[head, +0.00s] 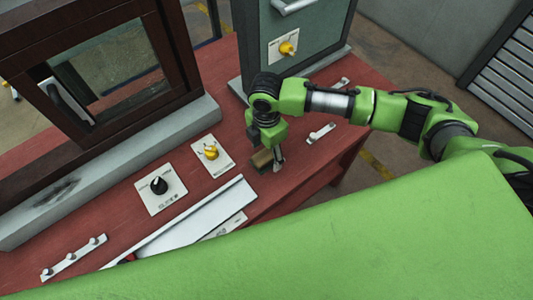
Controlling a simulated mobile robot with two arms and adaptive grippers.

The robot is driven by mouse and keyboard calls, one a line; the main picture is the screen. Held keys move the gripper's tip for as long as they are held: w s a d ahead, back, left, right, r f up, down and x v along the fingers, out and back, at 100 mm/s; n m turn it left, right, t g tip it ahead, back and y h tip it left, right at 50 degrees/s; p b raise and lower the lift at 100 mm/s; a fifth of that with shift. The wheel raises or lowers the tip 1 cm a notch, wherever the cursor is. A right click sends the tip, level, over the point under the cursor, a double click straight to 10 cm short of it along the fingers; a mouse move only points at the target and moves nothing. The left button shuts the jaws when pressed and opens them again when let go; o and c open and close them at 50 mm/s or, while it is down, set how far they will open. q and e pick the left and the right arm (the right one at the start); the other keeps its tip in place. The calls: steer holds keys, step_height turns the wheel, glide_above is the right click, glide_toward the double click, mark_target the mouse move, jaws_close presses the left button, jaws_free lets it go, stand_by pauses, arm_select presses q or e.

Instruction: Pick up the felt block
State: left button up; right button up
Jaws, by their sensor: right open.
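The felt block appears to be the small brown block (261,161) on the red table, just right of the plate with the yellow knob. My right gripper (269,160) points down at the block, with a grey finger showing at the block's right side. The gripper is open. Whether its fingers touch the block cannot be told, as the gripper covers part of it. My left gripper is not in view.
A plate with a yellow knob (211,153) and one with a black knob (159,186) lie to the left. A dark framed window (110,70) and a grey-green cabinet (300,22) stand behind. A white hook rail (74,257) lies front left.

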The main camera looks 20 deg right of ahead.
steer(key=shift+f, duration=0.85)
steer(key=c, duration=1.3)
steer(key=shift+r, duration=0.1)
steer(key=shift+w+r+b, duration=0.1)
steer(key=shift+r+b, duration=0.3)
steer(key=shift+r, duration=0.1)
steer(key=s+r+b, duration=0.1)
steer(key=s+r, duration=0.3)
steer(key=s+d+r+b, duration=0.1)
steer(key=s+r, duration=0.3)
steer(key=s, duration=0.1)
steer(key=s+r+b, duration=0.1)
steer(key=s+r, duration=0.3)
steer(key=s, duration=0.1)
steer(key=shift+d, duration=0.2)
steer(key=shift+o, duration=1.2)
